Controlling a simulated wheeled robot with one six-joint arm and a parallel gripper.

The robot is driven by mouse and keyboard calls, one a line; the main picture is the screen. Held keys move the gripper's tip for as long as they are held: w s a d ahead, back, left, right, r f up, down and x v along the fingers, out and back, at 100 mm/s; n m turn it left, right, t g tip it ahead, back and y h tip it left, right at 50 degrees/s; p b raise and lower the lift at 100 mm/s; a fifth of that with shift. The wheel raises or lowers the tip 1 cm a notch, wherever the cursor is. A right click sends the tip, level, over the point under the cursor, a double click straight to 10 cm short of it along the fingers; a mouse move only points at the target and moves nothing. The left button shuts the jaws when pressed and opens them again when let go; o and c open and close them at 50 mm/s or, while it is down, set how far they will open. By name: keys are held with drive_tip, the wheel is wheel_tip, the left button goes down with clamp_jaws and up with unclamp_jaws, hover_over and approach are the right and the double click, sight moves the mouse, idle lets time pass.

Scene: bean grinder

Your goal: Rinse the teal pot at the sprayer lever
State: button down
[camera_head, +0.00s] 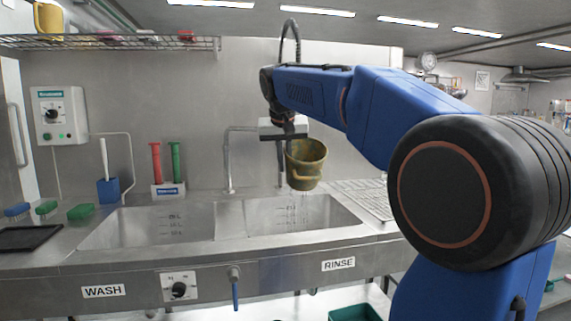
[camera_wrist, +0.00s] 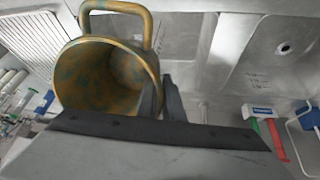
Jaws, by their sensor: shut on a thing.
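My gripper (camera_head: 284,165) is shut on the pot (camera_head: 306,163) and holds it in the air above the right-hand sink basin, near the RINSE label. The pot is mottled ochre-brown with teal patches, and has a loop handle. In the wrist view the pot (camera_wrist: 100,75) shows its open mouth and empty-looking inside, with the dark gripper fingers (camera_wrist: 160,98) at its wall. A hose (camera_head: 291,30) arches up behind my arm; its lower part is hidden. A lever with a blue handle (camera_head: 235,288) hangs on the sink's front; I cannot tell if it is the sprayer lever.
The left basin (camera_head: 160,228) is by the WASH label (camera_head: 103,291). A tap (camera_head: 229,165) stands behind the basins. Red and green handled tools (camera_head: 174,165), a blue brush holder (camera_head: 109,190) and several brushes (camera_head: 80,211) are at left. A ribbed drainboard (camera_head: 365,197) lies right.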

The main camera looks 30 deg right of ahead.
drive_tip(key=w+d+f, duration=0.1)
drive_tip(key=w+d, duration=0.2)
drive_tip(key=w, duration=0.5)
drive_tip(key=shift+w+d+f, duration=0.25)
drive_tip(key=shift+d+f, duration=0.15)
idle(0.3)
drive_tip(key=shift+s+d, duration=0.1)
drive_tip(key=shift+d, duration=0.15)
idle(0.4)
drive_tip(key=shift+s+d, duration=0.15)
drive_tip(key=shift+d, duration=0.15)
drive_tip(key=shift+a, duration=0.2)
drive_tip(key=shift+w+a, duration=0.25)
drive_tip(key=shift+a, duration=0.1)
idle(0.3)
drive_tip(key=shift+s+a, duration=0.55)
drive_tip(key=shift+s, duration=0.65)
drive_tip(key=shift+s+a, duration=0.55)
drive_tip(key=shift+s, duration=0.7)
drive_tip(key=shift+s+a, duration=0.55)
drive_tip(key=shift+s, duration=0.65)
drive_tip(key=shift+s, duration=0.1)
